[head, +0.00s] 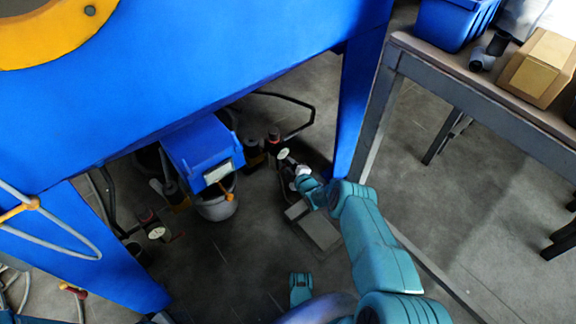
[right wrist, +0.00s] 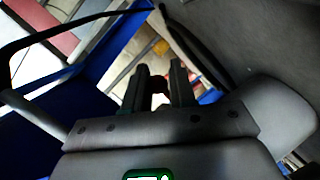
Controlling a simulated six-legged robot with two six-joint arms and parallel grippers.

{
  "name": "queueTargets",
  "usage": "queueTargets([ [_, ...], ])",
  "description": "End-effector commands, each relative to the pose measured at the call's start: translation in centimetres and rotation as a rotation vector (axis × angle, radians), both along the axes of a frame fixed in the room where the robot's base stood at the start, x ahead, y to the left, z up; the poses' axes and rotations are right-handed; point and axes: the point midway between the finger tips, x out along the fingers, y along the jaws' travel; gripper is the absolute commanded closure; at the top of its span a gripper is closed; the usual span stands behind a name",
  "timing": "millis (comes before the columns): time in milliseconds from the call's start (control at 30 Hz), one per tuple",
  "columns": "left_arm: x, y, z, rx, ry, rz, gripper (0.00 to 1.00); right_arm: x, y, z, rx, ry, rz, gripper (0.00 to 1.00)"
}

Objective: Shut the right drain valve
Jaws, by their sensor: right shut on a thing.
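The right drain valve (head: 286,157) is a small dark fitting with a pale round face. It sits low, under the blue machine, right of the grey bucket. My right gripper (head: 302,171) reaches it from the lower right and covers part of it. In the right wrist view, the two dark fingers of my right gripper (right wrist: 160,88) are close together with a small dark piece (right wrist: 158,86) between them, which looks like the valve's handle. The angle of the handle cannot be told.
The blue machine (head: 200,70) hangs over the valves, with a blue leg (head: 357,95) just right of my right gripper. A grey bucket (head: 217,207) and a similar left valve (head: 156,232) stand to the left. A table (head: 480,85) with boxes is at the right.

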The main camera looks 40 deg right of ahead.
Motion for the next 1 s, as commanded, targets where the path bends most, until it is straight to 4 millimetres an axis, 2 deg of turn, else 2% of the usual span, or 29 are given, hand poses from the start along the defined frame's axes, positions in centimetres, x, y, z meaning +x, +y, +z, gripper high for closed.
queueTargets([
  [300,-0.07,-0.01,0.06,-0.001,0.002,0.0,0.6,-0.02,0.06,0.12,-0.012,-0.004,0.001,1.0],
  [333,-0.07,-0.01,0.06,-0.001,0.002,0.0,0.6,-0.01,0.07,0.13,-0.012,-0.004,0.001,0.65],
  [367,-0.07,-0.01,0.06,-0.001,0.002,0.0,0.6,-0.01,0.07,0.13,-0.012,-0.004,0.001,0.55],
  [400,-0.07,-0.01,0.06,-0.001,0.002,0.0,0.6,0.0,0.07,0.13,-0.012,-0.004,0.001,0.52],
  [1000,-0.06,-0.01,-0.17,-0.001,0.002,0.0,0.6,0.11,0.0,0.19,-0.011,-0.003,0.002,0.52],
])
